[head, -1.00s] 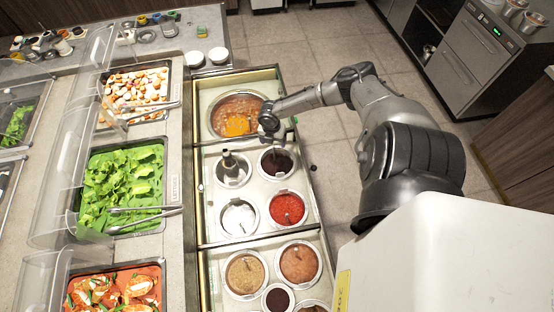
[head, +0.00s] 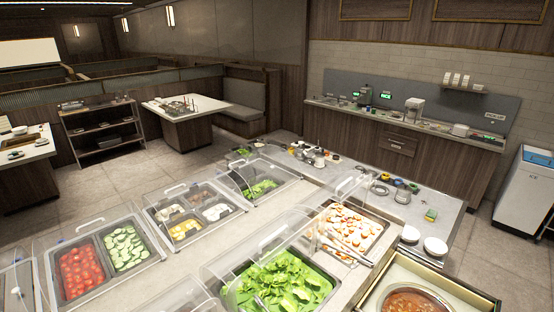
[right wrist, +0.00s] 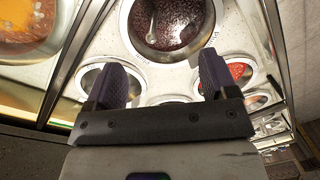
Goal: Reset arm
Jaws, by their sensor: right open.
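My right gripper (right wrist: 161,78) shows in the right wrist view, its two dark fingers apart with nothing between them. It is over the sauce wells. A well of dark sauce (right wrist: 170,18) lies beyond the fingertips, and a red sauce well (right wrist: 240,72) is partly behind the right finger. A metal-rimmed well (right wrist: 90,78) is partly hidden behind the left finger. An orange-brown sauce pot (right wrist: 30,25) is at the upper left. In the head view, only one brown sauce pot (head: 410,303) shows at the bottom edge. Neither gripper is in the head view.
The head view shows the salad counter with lettuce (head: 280,285), a tray of pale and orange pieces (head: 350,228), tomatoes (head: 80,270) and cucumber slices (head: 123,247) behind clear covers. White bowls (head: 435,246) stand near the sauce station. Open floor lies beyond.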

